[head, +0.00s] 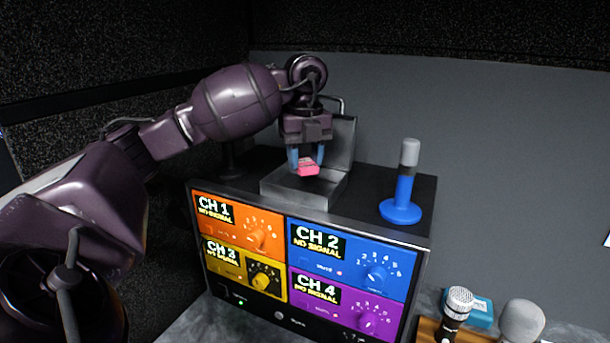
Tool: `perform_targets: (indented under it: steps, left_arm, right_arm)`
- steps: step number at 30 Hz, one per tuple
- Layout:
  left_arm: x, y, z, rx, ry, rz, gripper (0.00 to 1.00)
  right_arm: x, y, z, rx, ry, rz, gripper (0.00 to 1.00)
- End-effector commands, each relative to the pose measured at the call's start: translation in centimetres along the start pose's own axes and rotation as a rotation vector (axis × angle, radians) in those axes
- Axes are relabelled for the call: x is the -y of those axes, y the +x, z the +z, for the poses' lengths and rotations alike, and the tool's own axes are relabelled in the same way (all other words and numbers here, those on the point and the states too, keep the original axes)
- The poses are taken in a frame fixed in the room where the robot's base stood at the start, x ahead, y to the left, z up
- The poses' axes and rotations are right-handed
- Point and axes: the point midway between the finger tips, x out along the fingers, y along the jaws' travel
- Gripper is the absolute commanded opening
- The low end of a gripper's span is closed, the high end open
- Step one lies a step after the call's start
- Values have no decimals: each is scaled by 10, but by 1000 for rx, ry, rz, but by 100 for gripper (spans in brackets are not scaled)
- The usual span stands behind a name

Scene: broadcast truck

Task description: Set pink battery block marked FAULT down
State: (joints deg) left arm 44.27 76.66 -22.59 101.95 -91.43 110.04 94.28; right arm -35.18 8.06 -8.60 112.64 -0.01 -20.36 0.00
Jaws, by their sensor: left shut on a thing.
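My left gripper (305,163) comes in from the left, pointing down, and is shut on the pink battery block (308,168). The block is small, and I cannot read a mark on it at this size. It is held at or just above a grey metal tray-like box with a raised back (290,190) on top of the monitor unit. I cannot tell whether the block touches the grey surface. My right gripper is not in view.
The monitor unit (282,235) has four-coloured channel panels with knobs. A blue stand with a grey top (402,190) stands to the right on it. Microphones (456,308) (521,320) and a teal box (481,313) are at the lower right.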

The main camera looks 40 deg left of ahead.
Motion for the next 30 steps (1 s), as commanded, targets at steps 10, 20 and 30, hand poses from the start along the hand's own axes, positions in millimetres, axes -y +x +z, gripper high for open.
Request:
perform_targets:
  steps: [10,20,30]
  left_arm:
    - [0,27,0,-2,0,2,25]
    - [0,44,0,1,1,-2,25]
    - [0,46,0,0,0,-1,63]
  right_arm:
    - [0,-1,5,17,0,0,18]
    - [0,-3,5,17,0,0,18]
    - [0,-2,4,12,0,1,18]
